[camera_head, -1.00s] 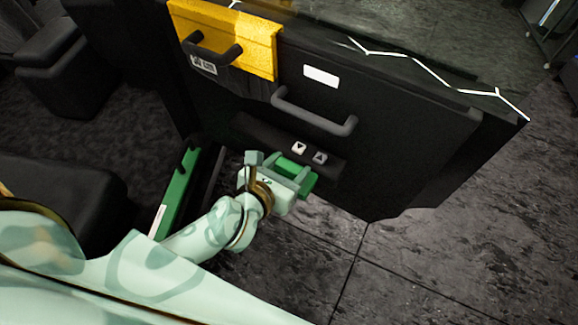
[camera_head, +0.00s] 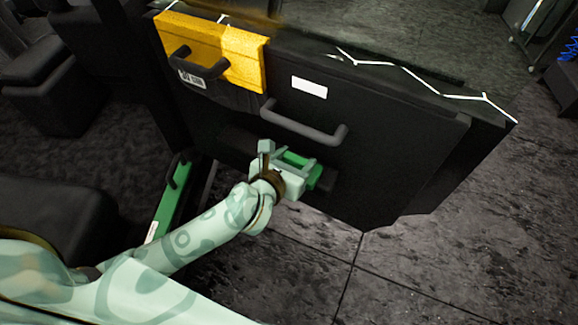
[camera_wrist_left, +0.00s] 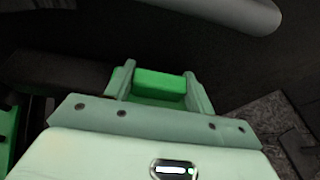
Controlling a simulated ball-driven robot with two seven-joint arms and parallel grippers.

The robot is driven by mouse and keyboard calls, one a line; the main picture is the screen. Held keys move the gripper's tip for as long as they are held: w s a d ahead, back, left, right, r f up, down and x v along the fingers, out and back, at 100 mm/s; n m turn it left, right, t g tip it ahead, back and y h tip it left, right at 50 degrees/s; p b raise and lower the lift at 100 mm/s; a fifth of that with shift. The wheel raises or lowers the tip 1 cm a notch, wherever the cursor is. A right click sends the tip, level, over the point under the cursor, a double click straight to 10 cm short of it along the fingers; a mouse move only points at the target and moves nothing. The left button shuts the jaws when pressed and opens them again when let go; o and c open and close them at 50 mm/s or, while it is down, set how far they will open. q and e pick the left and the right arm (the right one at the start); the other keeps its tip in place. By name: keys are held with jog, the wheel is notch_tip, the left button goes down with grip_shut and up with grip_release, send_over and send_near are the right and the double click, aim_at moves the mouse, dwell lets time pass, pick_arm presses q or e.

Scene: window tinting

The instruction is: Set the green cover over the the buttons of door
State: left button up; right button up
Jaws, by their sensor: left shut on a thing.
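The green cover (camera_head: 316,176) is held in my left gripper (camera_head: 286,162), which is shut on it. The cover also shows between the two fingers in the left wrist view (camera_wrist_left: 158,86). The gripper and cover are in front of the lower part of the black door (camera_head: 390,150), over the dark strip (camera_head: 237,141) where the button panel is. The buttons are hidden behind the gripper and cover now. I cannot tell whether the cover touches the panel. My right gripper is not in view.
A grey door handle (camera_head: 305,128) runs just above my left gripper and also shows in the wrist view (camera_wrist_left: 225,12). A yellow cover (camera_head: 225,50) hangs on the door's upper left. A green strip with a handle (camera_head: 168,200) lies at left. The floor at lower right is clear.

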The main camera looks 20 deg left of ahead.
pick_arm(q)
jog(key=w, duration=0.3)
jog(key=shift+w+d, duration=0.1)
jog(key=shift+d, duration=0.05)
jog(key=shift+f+b, duration=0.65)
jog(key=shift+f, duration=0.05)
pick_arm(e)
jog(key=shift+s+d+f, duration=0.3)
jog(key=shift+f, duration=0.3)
pick_arm(q)
jog(key=shift+f, duration=0.25)
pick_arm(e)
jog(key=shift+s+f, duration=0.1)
pick_arm(q)
jog(key=o, duration=1.1)
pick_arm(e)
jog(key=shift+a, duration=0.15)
pick_arm(q)
jog(key=p+v, duration=0.7)
jog(key=v, duration=0.9)
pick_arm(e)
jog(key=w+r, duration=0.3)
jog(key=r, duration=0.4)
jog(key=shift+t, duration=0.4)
